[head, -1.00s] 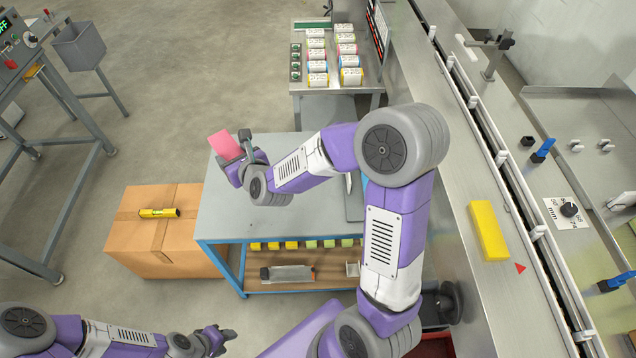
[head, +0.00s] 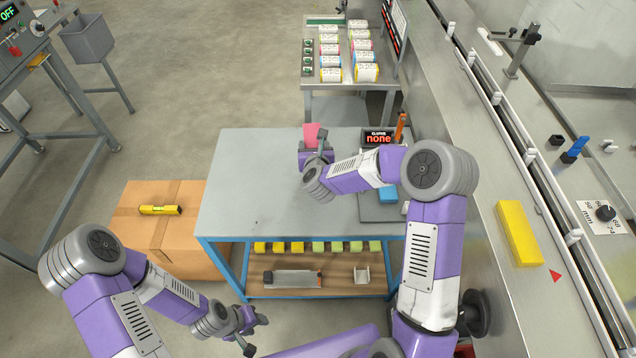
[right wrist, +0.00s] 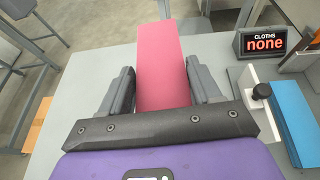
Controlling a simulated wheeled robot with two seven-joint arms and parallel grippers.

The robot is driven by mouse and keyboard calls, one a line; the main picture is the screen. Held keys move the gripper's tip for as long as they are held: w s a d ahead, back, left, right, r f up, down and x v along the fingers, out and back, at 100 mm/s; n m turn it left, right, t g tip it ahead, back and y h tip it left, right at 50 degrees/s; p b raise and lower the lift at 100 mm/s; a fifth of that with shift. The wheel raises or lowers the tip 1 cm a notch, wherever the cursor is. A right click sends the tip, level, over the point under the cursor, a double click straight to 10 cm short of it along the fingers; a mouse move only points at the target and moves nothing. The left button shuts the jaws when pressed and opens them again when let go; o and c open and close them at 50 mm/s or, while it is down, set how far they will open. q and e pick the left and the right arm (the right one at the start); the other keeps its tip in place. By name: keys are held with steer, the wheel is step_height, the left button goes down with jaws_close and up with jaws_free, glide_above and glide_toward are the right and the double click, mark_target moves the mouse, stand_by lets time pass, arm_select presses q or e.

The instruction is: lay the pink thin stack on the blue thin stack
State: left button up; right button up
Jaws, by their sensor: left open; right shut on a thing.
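The pink thin stack (head: 312,134) is in my right gripper (head: 314,146), above the far part of the grey table. In the right wrist view the pink stack (right wrist: 163,70) stands out between the two fingers of the right gripper (right wrist: 160,85). The blue thin stack (head: 388,195) lies at the right of the table, partly hidden behind my right arm. In the right wrist view the blue stack (right wrist: 294,120) is at the right, apart from the gripper. My left gripper (head: 250,326) is open and empty, low in front of the table.
A small display reading "CLOTHS none" (head: 379,138) stands at the table's back right, also in the right wrist view (right wrist: 265,41). The grey table (head: 250,180) is clear on its left. A cardboard box (head: 140,230) stands at left. A yellow block (head: 518,232) lies on the steel counter.

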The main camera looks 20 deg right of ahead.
steer(key=shift+m+g+h, duration=0.3)
steer(key=shift+m+h, duration=0.1)
steer(key=f, duration=0.3)
steer(key=w+f+b, duration=0.1)
steer(key=f, duration=0.2)
steer(key=d+f+b, duration=0.1)
steer(key=f, duration=0.3)
steer(key=shift+w, duration=0.25)
steer(key=shift+f+b, duration=0.6)
steer(key=shift+f, duration=1.65)
steer(key=shift+f+b, duration=0.2)
steer(key=shift+b, duration=0.1)
steer(key=o, duration=1)
steer(key=shift+r, duration=0.1)
